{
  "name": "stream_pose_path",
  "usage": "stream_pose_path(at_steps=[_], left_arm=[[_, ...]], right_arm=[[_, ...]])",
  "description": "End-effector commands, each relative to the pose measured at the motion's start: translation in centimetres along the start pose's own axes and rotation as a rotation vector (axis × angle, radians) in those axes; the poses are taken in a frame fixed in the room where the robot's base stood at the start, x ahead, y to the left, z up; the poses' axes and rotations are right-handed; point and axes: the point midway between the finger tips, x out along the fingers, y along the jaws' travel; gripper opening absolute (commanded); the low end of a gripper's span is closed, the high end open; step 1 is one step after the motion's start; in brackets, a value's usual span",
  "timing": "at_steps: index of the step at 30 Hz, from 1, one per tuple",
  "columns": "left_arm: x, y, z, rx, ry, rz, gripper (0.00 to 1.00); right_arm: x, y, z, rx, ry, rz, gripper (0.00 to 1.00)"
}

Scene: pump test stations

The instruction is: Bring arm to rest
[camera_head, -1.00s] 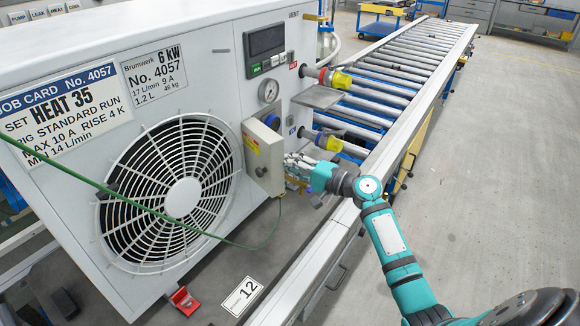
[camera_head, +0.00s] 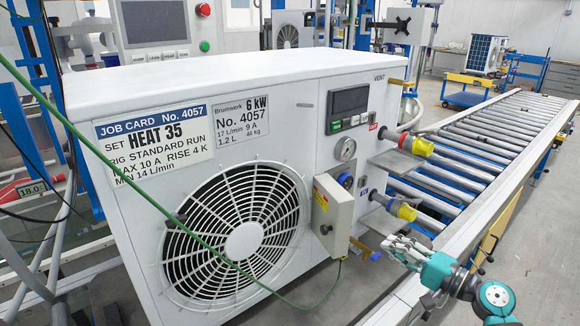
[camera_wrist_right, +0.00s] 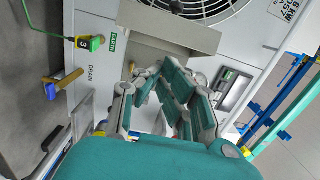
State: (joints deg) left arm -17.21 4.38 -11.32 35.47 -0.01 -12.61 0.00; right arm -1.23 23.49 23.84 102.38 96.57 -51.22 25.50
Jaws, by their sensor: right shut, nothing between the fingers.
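My right gripper (camera_head: 393,248) is shut and empty at the lower right in the head view, to the right of the grey switch box (camera_head: 333,215) and apart from it. The box sits on the front of a white heat-pump unit (camera_head: 240,75). In the right wrist view, the gripper (camera_wrist_right: 165,82) shows its teal fingers close together in front of the unit's side, with a grey box (camera_wrist_right: 170,28) just beyond them. My left gripper is not in view.
A roller conveyor (camera_head: 500,130) runs back at the right. Yellow-ended connectors (camera_head: 418,146) stick out from the unit beside it. A green cable (camera_head: 140,205) crosses the unit's front. Open grey floor (camera_head: 545,230) lies to the right.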

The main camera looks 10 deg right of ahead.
Motion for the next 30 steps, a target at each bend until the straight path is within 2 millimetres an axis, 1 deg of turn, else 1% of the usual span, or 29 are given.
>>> stream_pose_path(at_steps=[2, 5, 8, 9, 10, 11, 12, 15, 18, 21, 26, 30], left_arm=[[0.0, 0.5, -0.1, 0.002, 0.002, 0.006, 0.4], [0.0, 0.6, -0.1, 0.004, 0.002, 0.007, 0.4], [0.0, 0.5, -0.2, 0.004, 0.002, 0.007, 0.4], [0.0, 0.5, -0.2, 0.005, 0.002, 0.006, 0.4], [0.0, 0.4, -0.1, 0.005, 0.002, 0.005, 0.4], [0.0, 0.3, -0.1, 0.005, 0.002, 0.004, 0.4], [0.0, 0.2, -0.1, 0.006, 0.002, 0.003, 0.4], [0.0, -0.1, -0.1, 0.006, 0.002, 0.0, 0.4], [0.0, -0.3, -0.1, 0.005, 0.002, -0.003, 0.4], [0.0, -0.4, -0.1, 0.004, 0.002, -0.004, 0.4], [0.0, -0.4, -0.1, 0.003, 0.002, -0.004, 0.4], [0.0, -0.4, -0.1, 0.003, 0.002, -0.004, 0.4]], right_arm=[[0.1, 0.8, 0.8, -0.02, -0.014, 0.027, 0.0], [0.5, 3.5, 3.7, -0.096, -0.065, 0.118, 0.0], [0.2, 8.0, 8.5, -0.237, -0.158, 0.275, 0.0], [-0.2, 10.0, 10.8, -0.307, -0.206, 0.349, 0.0], [-0.7, 11.5, 12.5, -0.364, -0.245, 0.406, 0.0], [-1.3, 13.0, 14.2, -0.422, -0.284, 0.464, 0.0], [-2.3, 14.9, 16.4, -0.501, -0.339, 0.541, 0.0], [-5.2, 18.2, 20.6, -0.684, -0.455, 0.712, 0.0], [-7.7, 19.7, 22.8, -0.809, -0.528, 0.831, 0.0], [-9.7, 20.4, 24.2, -0.899, -0.578, 0.921, 0.0], [-12.5, 20.5, 25.6, -1.005, -0.63, 1.038, 0.0], [-14.6, 20.1, 26.4, -1.075, -0.662, 1.128, 0.0]])
